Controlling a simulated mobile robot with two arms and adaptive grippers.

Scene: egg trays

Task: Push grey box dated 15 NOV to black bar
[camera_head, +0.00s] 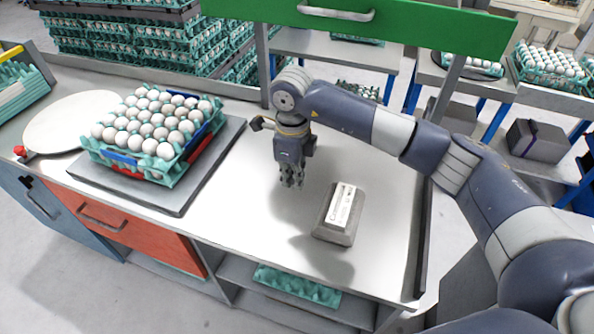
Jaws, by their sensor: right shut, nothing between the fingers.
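A grey box (335,237) with a white label (342,206) on top lies on the right part of the light worktop (262,210). The label's print is too small to read a date. A dark bar (421,240) runs along the worktop's right edge, with a strip of bare worktop between it and the box. My right gripper (291,183) points down over the worktop, to the left of the box and apart from it. Its fingers are shut and empty. My left gripper is not in view.
A tray of eggs (125,158) stands on a dark grey platform (190,196) at the left of the worktop. A white round board (50,125) lies farther left. A green panel (420,28) spans the back above. The worktop between platform and box is clear.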

